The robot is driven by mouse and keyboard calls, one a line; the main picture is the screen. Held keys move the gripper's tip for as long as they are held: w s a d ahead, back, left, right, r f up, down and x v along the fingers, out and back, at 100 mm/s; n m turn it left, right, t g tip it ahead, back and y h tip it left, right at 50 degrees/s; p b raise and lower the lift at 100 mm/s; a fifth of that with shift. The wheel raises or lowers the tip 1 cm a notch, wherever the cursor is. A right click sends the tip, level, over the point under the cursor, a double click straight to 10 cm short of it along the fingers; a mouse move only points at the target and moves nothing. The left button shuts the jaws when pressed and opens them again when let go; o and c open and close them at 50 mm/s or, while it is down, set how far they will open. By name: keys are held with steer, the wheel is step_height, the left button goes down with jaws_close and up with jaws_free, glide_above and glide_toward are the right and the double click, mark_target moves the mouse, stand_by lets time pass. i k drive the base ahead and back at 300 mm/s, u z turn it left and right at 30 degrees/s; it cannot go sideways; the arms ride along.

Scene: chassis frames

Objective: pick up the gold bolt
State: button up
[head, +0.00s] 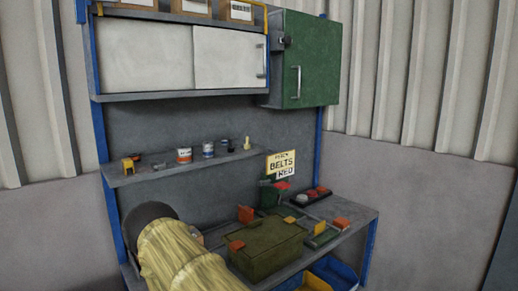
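I cannot make out a gold bolt for certain in the head view. A small upright pale-yellow piece (247,143) stands at the right end of the wall shelf, but it is too small to tell what it is. My gripper is not in view. My arm, in a yellowish cover, fills the lower left and hides the left part of the workbench.
The grey shelf (222,159) also holds several small cans and a yellow-black item (127,165). A dark green box (266,251) with orange pieces on it stands on the workbench (357,213). Blue bins (338,273) sit below. A green cabinet (322,60) hangs above.

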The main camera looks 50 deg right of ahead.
mark_target(247, 146)
steer(key=z, duration=1.35)
